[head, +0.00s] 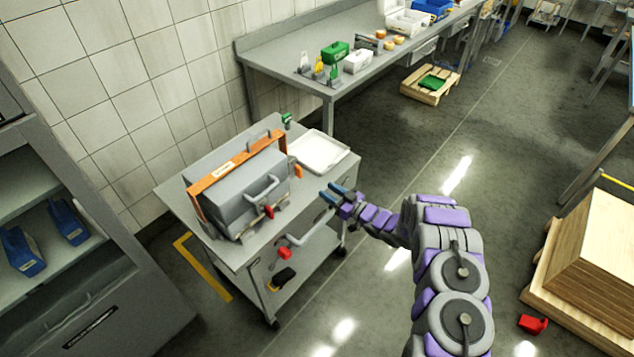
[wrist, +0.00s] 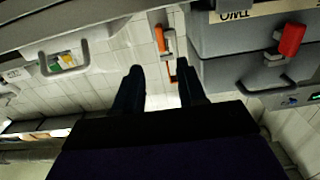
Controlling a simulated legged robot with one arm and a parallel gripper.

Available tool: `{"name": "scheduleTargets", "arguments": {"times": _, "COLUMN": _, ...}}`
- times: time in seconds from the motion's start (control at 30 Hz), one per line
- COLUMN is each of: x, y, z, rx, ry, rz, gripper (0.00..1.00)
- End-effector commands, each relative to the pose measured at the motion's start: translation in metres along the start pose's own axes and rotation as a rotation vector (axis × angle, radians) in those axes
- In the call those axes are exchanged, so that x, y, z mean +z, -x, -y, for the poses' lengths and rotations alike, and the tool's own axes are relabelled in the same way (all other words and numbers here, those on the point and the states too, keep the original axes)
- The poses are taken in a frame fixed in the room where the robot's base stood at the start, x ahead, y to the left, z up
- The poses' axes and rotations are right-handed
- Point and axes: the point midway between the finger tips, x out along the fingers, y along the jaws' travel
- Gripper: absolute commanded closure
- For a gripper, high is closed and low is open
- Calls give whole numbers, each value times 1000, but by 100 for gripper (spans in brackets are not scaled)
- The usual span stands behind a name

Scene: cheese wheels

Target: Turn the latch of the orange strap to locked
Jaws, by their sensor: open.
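A grey case (head: 245,190) stands on a cart, with an orange strap (head: 234,164) running across its top. An orange end piece (head: 294,169) shows at the case's right side. In the wrist view an orange strip (wrist: 159,39) with a pale fitting beside it is left of the case (wrist: 225,68); I cannot tell surely whether this is the latch or how it is turned. My gripper (head: 332,191) is open and empty, right of the case and apart from it. Its dark fingers (wrist: 160,84) show below the orange strip in the wrist view.
Red latch parts (head: 268,212) are on the case front, and a cart handle (head: 310,228) juts out. A long workbench (head: 300,82) stands behind.

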Motion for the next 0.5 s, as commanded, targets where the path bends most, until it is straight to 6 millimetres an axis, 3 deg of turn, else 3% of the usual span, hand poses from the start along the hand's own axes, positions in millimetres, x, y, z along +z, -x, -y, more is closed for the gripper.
{"name": "scheduleTargets", "arguments": {"times": 0.2, "x": 1, "y": 38, "z": -1, "rx": 3, "ry": -2, "rz": 4, "gripper": 60}}
{"name": "scheduleTargets", "arguments": {"times": 0.5, "x": 2, "y": 53, "z": 0, "rx": 0, "ry": 0, "rz": 3, "gripper": 60}}
